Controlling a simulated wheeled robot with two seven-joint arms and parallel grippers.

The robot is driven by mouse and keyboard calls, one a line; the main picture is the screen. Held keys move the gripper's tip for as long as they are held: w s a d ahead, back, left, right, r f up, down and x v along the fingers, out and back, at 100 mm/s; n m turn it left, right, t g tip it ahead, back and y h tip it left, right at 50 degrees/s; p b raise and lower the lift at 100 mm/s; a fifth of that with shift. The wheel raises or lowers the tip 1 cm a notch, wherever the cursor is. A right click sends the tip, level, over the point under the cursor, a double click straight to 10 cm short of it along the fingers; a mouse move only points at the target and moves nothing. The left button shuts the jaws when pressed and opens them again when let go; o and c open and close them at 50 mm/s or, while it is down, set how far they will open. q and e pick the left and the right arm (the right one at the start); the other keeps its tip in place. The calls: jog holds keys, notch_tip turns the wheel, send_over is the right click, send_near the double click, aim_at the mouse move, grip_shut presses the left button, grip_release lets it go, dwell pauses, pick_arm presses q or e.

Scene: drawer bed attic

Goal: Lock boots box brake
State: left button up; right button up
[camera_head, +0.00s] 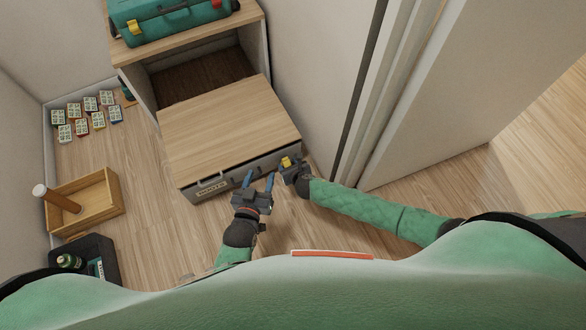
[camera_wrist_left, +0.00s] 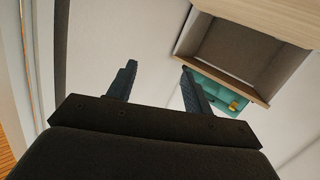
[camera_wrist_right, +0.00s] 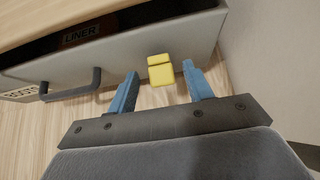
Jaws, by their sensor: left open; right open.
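The boots box (camera_head: 240,172) is a grey drawer with a label and handle on its front, below a wooden top panel (camera_head: 230,122). The yellow brake (camera_head: 286,162) is at the right end of the front. In the right wrist view the brake (camera_wrist_right: 161,76) shows between the blue fingers of my right gripper (camera_wrist_right: 160,68), which is open; contact is not clear. My right gripper (camera_head: 288,172) is at the box's right front corner. My left gripper (camera_head: 260,177) is open and empty in front of the box, left of the brake; it also shows in the left wrist view (camera_wrist_left: 158,67).
A teal case (camera_head: 165,22) lies on the cabinet behind. A wooden tray (camera_head: 98,205), a dark bin (camera_head: 98,248) and several small cards (camera_head: 90,103) are on the floor at left. A wall and door frame (camera_head: 385,90) stand close on the right.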

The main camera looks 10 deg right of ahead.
pick_arm(q)
jog(key=s+f+g, duration=0.2)
jog(key=s+f, duration=0.1)
jog(key=f, duration=0.3)
jog(key=s+f+g+y+p, duration=0.1)
jog(key=s+f+g, duration=0.1)
jog(key=f, duration=0.4)
jog(key=shift+s+a, duration=0.35)
jog(key=shift+s, duration=0.5)
pick_arm(e)
jog(key=v, duration=0.5)
pick_arm(q)
jog(key=shift+f, duration=0.1)
